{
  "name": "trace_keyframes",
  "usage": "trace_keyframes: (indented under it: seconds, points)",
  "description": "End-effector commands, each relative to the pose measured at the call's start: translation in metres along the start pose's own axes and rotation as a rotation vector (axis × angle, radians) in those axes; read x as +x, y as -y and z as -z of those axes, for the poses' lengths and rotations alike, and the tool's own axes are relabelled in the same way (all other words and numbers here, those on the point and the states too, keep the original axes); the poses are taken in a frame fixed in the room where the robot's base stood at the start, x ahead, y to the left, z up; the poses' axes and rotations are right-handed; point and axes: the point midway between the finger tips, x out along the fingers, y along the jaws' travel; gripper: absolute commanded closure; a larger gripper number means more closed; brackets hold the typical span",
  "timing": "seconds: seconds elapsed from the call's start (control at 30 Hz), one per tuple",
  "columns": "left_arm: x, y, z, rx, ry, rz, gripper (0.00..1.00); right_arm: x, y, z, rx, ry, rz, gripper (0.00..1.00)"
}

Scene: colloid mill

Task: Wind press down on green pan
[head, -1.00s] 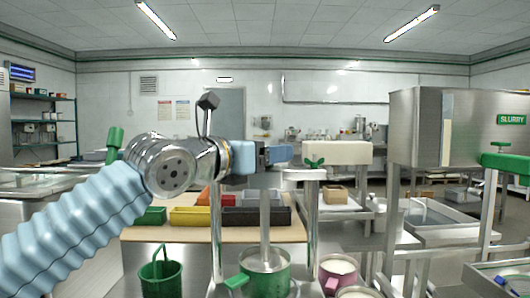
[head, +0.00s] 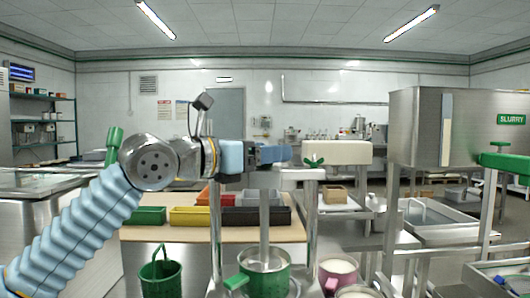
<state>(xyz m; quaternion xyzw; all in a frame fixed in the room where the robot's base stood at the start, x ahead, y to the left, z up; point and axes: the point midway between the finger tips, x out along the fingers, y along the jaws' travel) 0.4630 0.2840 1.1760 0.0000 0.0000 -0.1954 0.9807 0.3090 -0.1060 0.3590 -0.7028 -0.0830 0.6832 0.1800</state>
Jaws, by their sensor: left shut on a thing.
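The green pan (head: 266,279) stands low in the middle, with its green handle (head: 236,282) pointing left. The press has metal posts (head: 311,230) and a vertical shaft (head: 264,220) that comes down into the pan. A cream block (head: 337,152) with a green wing knob (head: 314,161) sits at the press top, to the right. My left gripper (head: 278,154) is at the press top, above the shaft, shut on a part of the press. The gripper mostly hides that part, so I cannot tell its shape. My right gripper is not in view.
A bench behind holds green (head: 149,216), yellow (head: 190,216) and dark bins. A green bucket (head: 160,277) stands at the lower left. A pink pan (head: 337,271) is right of the green pan. A steel slurry tank (head: 418,125) stands at the right.

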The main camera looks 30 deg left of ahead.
Motion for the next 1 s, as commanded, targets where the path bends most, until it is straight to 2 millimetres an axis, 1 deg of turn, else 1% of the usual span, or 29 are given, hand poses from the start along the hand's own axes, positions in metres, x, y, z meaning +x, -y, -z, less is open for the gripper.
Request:
trace_keyframes:
  seconds: [0.13, 0.17, 0.27, 0.3, 0.57, 0.67, 0.77, 0.87, 1.0]
  points:
    - [0.000, 0.000, 0.002, 0.000, -0.005, 0.000, 0.62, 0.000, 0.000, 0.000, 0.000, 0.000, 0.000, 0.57]
    - [0.000, 0.000, 0.002, 0.000, -0.005, 0.000, 0.30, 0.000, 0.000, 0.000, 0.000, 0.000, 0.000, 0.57]
    - [0.000, 0.000, 0.001, 0.000, -0.004, 0.000, 0.15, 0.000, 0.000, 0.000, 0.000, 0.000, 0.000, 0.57]
    - [0.000, 0.000, 0.001, 0.000, -0.003, 0.000, 0.12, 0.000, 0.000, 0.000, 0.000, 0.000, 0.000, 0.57]
    - [-0.001, 0.000, 0.001, 0.000, -0.001, 0.000, 0.12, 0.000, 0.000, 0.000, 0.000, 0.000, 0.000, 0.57]
    - [-0.007, -0.001, 0.001, -0.001, -0.001, -0.001, 0.12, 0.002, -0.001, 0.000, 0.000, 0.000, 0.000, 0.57]
    - [-0.022, -0.001, 0.002, -0.002, 0.000, -0.002, 0.12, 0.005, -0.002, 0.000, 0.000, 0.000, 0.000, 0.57]
    - [-0.045, -0.001, 0.002, -0.002, 0.001, -0.002, 0.12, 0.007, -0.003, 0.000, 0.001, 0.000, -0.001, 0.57]
    - [-0.081, -0.001, 0.002, -0.002, 0.001, -0.002, 0.12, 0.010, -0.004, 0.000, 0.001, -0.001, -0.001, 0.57]
